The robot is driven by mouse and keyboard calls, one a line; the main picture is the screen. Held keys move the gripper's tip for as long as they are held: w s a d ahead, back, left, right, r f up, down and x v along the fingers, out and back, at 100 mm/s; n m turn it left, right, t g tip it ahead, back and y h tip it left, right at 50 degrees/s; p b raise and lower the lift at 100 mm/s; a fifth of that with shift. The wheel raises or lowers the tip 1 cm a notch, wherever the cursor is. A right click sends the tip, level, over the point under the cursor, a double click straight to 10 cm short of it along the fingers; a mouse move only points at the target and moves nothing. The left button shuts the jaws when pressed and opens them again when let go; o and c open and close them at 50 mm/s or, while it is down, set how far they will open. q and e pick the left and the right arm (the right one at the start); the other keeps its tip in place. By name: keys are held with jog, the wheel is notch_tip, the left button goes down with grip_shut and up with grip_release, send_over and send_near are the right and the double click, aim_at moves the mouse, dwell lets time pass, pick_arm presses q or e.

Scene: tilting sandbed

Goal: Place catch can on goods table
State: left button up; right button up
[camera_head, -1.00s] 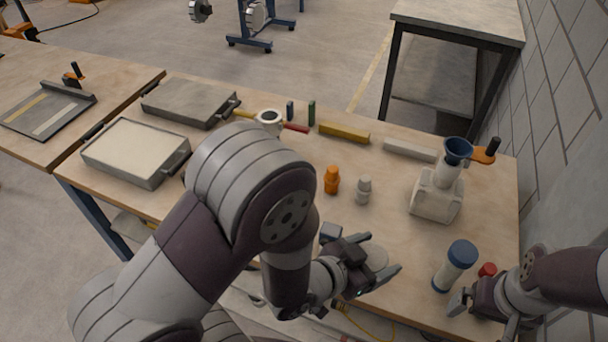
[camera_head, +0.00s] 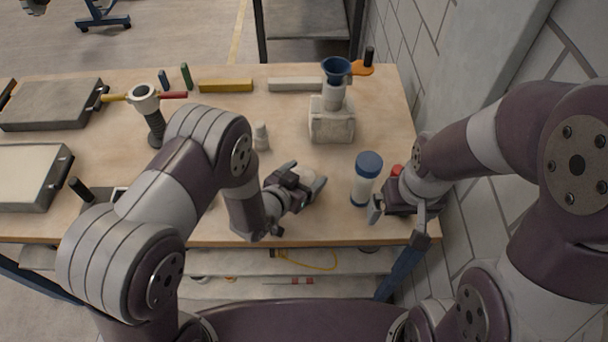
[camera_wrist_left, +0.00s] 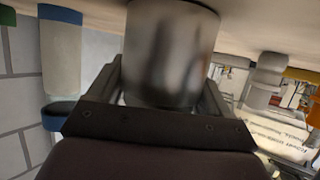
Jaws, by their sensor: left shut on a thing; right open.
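The catch can is a shiny grey metal cylinder (camera_wrist_left: 170,50), filling the upper middle of the left wrist view. My left gripper (camera_head: 306,190) is shut on it; the fingers lie on either side of its body. In the head view only a pale part of the can (camera_head: 305,174) shows between the fingers, at the near part of the wooden workbench (camera_head: 290,120). I cannot tell whether the can touches the bench. My right gripper (camera_head: 400,215) is open and empty at the near right corner. Which surface is the goods table is not clear.
A blue-capped bottle (camera_head: 366,180) stands between my grippers, with a red-topped item (camera_head: 397,170) beside it. A small grey bottle (camera_head: 261,137) and a block with a blue funnel (camera_head: 336,70) stand behind. Trays (camera_head: 52,104) lie left. A wall bounds the right.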

pick_arm(q)
jog(key=shift+f, duration=0.2)
jog(key=o, duration=1.2)
jog(key=shift+c, duration=0.2)
jog(key=shift+s+a+r, duration=0.15)
jog(key=shift+s+r, duration=0.05)
jog(key=shift+r, duration=0.15)
jog(key=v, duration=1.1)
jog(key=shift+s+a, duration=0.15)
jog(key=shift+s, duration=0.1)
